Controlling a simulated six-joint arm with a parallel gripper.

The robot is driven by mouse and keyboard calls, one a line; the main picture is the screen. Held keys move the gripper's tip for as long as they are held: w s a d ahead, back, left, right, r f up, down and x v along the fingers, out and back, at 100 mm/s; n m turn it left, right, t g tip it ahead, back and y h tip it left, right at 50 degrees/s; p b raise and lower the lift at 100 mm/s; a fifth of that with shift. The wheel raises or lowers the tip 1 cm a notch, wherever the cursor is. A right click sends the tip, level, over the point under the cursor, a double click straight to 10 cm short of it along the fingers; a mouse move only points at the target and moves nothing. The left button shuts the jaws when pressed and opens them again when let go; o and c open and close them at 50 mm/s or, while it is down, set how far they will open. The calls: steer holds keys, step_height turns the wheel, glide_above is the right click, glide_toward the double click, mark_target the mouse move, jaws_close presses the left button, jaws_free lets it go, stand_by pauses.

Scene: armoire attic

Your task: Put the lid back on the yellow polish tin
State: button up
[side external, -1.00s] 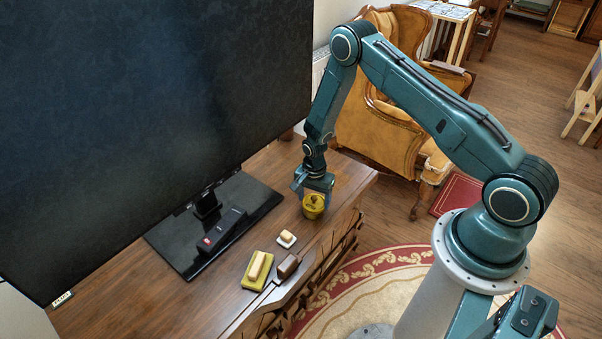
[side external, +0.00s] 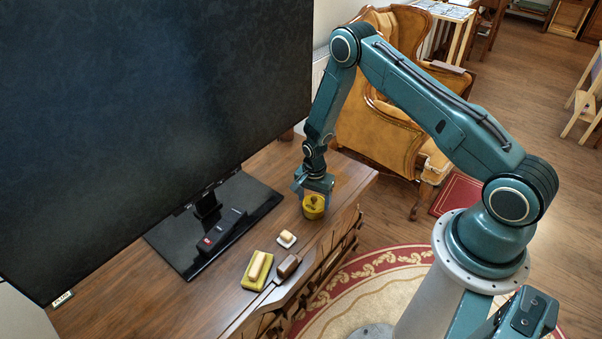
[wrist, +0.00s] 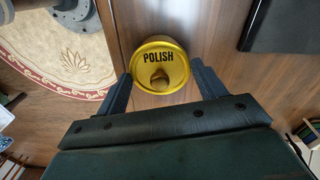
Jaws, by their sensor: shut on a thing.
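The yellow polish tin (side external: 313,212) stands upright near the right end of the wooden cabinet top. In the wrist view, its round yellow lid (wrist: 160,60) shows the word POLISH and a brown knob. The lid is at the tin's top; I cannot tell whether it is fully seated. My gripper (side external: 313,190) points down over the tin. In the wrist view, my gripper's fingers (wrist: 162,72) are on either side of the lid and shut on it. Most of the tin's body is hidden beneath the lid there.
A large black screen on a stand (side external: 165,240) fills the left, with a remote (side external: 221,231) on its base. A small dish (side external: 287,239), a yellow tray (side external: 250,281) and a brown-handled brush (side external: 288,266) lie nearer the front. An armchair (side external: 385,135) stands behind.

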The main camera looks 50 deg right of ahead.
steer(key=o, duration=1)
steer(key=shift+o, duration=0.7)
steer(key=shift+r, duration=0.1)
steer(key=shift+r, duration=3.4)
jaws_close()
